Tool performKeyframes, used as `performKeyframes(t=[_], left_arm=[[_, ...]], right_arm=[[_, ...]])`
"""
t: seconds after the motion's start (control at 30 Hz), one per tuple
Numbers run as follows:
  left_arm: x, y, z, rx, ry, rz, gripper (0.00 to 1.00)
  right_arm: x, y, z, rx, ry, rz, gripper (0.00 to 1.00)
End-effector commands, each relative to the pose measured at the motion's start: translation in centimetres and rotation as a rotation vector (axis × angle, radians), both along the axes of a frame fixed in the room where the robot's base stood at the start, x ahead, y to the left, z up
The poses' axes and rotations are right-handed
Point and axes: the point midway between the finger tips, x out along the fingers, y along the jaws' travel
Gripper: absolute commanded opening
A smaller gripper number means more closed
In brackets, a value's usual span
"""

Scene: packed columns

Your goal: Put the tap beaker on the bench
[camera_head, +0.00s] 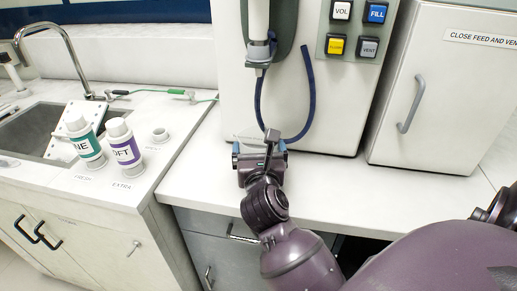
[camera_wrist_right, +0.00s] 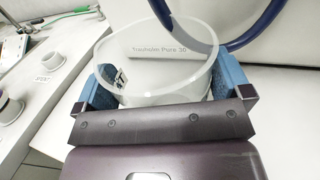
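The tap beaker (camera_wrist_right: 165,75) is clear and open-topped, and stands between the blue fingers of my right gripper in the right wrist view. Both fingers appear to touch its sides. In the head view my right gripper (camera_head: 260,148) is over the white bench (camera_head: 340,185), in front of the dispenser, and the beaker is mostly hidden by it. I cannot tell whether the beaker's base touches the bench. My left gripper is not in view.
The dispenser (camera_head: 330,115) stands behind with a hanging blue tube (camera_head: 258,100). A white cabinet (camera_head: 450,90) stands at right. Two labelled bottles, green (camera_head: 85,143) and purple (camera_head: 123,147), stand by the sink (camera_head: 35,130). The bench right of the gripper is clear.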

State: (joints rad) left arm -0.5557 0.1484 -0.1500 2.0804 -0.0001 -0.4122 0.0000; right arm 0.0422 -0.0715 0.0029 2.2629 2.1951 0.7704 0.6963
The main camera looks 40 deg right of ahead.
Motion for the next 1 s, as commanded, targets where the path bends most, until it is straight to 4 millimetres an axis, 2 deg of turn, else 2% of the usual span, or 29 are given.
performKeyframes(t=[0.33,0.7,1.0], left_arm=[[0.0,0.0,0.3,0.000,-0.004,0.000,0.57],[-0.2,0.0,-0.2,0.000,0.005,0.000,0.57],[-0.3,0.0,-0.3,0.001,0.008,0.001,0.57]], right_arm=[[0.0,0.0,0.7,-0.001,-0.003,0.001,1.00],[-4.4,2.9,0.3,0.001,0.004,-0.001,1.00],[-6.2,4.2,0.4,0.000,0.001,0.000,1.00]])
